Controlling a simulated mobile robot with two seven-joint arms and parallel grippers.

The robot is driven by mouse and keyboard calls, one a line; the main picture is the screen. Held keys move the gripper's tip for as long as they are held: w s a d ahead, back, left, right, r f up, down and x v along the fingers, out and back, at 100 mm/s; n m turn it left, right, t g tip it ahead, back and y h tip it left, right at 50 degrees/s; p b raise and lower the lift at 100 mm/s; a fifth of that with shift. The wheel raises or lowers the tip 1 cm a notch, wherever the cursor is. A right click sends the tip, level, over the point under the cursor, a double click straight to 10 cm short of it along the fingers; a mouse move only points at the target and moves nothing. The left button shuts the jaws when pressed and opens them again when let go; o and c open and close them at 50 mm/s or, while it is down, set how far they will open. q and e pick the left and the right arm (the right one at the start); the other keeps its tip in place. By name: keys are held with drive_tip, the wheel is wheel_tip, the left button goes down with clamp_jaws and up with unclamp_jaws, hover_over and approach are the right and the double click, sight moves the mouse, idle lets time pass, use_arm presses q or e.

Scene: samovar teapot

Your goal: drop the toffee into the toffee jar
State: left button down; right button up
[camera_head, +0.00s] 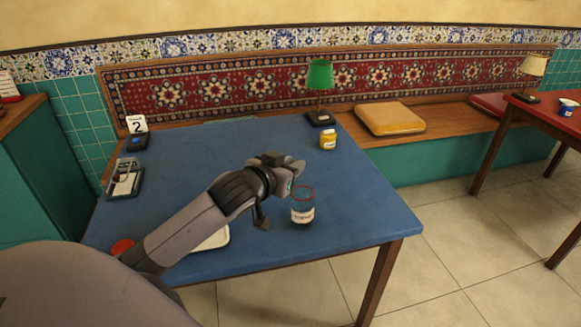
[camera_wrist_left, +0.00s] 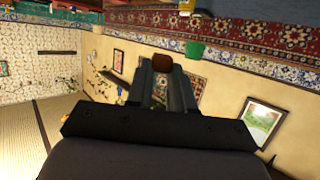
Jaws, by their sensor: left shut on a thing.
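The toffee jar (camera_head: 302,208) is a clear glass jar with a red rim and a pale label. It stands upright and open-topped on the blue table (camera_head: 370,215), near its front right. My left gripper (camera_head: 292,167) is above the jar's rim and close to it, apart from the table. In the left wrist view its two fingers are shut on a small brown block, the toffee (camera_wrist_left: 162,62), at the fingertips. The toffee is hidden in the head view. My right gripper is in neither view.
A yellow-labelled jar (camera_head: 328,139) and a green lamp (camera_head: 320,76) stand at the back right. A dark tray (camera_head: 124,180) and number card (camera_head: 137,124) are at left. A red round lid (camera_head: 122,247) and white tray (camera_head: 217,240) lie at the front, partly behind my arm.

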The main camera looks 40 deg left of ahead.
use_arm(q)
drive_tip(key=c, duration=0.9)
unclamp_jaws()
drive_tip(key=shift+f, duration=0.1)
drive_tip(key=v, duration=0.7)
drive_tip(key=s+d+f+m+g+h+p, duration=0.1)
drive_tip(key=s+d+f, duration=0.3)
drive_tip(key=f, duration=0.4)
drive_tip(key=s+d+f+m+g+h, duration=0.1)
drive_tip(key=s+d+f, duration=0.4)
drive_tip(key=s+f, duration=0.2)
drive_tip(key=s+d+f+m+g+h+p, duration=0.1)
drive_tip(key=s+d+f, duration=0.3)
drive_tip(key=f, duration=0.6)
drive_tip(key=shift+s+d+g+p, duration=0.35)
drive_tip(key=shift+s+g, duration=0.25)
drive_tip(key=shift+s, duration=0.5)
